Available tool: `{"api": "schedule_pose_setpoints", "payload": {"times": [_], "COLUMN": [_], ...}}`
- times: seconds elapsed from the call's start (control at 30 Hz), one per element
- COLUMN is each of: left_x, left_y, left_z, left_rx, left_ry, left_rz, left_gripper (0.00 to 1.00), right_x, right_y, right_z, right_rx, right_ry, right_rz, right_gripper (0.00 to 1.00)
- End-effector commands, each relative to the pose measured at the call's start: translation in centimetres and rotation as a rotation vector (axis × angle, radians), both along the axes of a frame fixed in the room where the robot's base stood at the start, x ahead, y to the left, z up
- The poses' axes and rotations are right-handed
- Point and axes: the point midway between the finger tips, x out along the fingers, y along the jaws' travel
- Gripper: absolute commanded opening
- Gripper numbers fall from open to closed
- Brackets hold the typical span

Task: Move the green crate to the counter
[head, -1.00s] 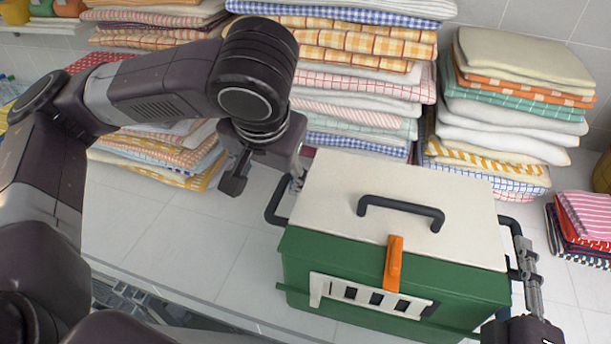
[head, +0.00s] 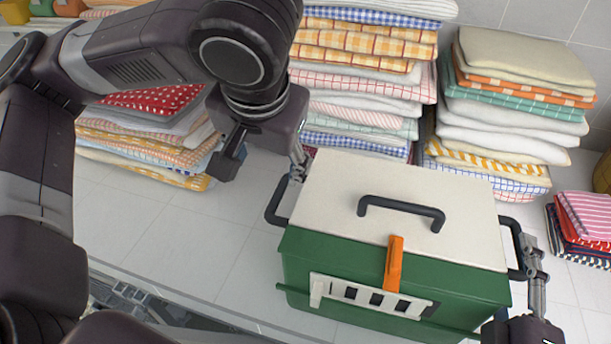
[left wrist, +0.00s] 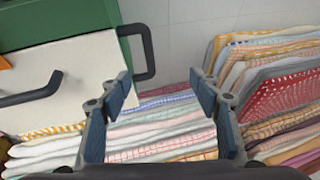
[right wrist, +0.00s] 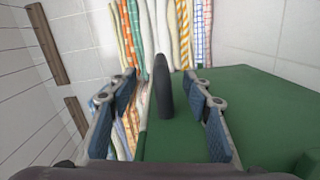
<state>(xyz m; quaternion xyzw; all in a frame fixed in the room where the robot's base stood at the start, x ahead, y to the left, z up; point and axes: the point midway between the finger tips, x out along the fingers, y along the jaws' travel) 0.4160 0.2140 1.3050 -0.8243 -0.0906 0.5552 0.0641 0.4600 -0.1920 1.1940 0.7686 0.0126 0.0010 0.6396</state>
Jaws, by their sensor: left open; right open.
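The green crate (head: 375,265) has a cream lid (head: 345,190), a black top handle (head: 400,205) and an orange latch (head: 393,262). It sits upright on the tiled counter. My left gripper (head: 265,165) is open near its left side handle (head: 272,210); in the left wrist view that handle (left wrist: 148,52) lies beyond and left of the fingers. My right gripper (head: 532,265) is open at its right side handle (head: 512,235). In the right wrist view the handle (right wrist: 163,88) stands between the open fingers.
Tall stacks of folded towels (head: 360,85) stand behind the crate, with another stack (head: 515,110) at the back right. A small pile (head: 583,225) lies at the right. The white tiled counter (head: 180,235) is clear left of the crate, up to its front edge.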

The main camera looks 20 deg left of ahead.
Motion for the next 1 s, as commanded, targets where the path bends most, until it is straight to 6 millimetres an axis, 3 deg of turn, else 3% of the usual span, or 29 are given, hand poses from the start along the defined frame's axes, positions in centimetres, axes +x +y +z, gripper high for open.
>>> {"api": "schedule_pose_setpoints", "payload": {"times": [0.1,0.47,0.8,1.0], "left_x": [0.0,0.0,0.0,0.0], "left_y": [0.0,0.0,0.0,0.0], "left_z": [0.0,0.0,0.0,0.0], "left_rx": [0.000,0.000,0.000,0.000], "left_ry": [0.000,0.000,0.000,0.000], "left_rz": [0.000,0.000,0.000,0.000], "left_gripper": [0.57,0.57,0.57,0.57], "right_x": [0.0,0.0,-0.2,-0.3], "right_y": [0.0,-0.5,-5.1,-6.8], "right_z": [-0.1,-0.1,-0.1,-0.1], "right_rx": [0.001,-0.001,-0.004,0.000], "right_ry": [0.001,0.002,0.002,0.002], "right_rz": [0.000,0.001,0.001,0.001], "right_gripper": [0.59,0.59,0.59,0.59]}}
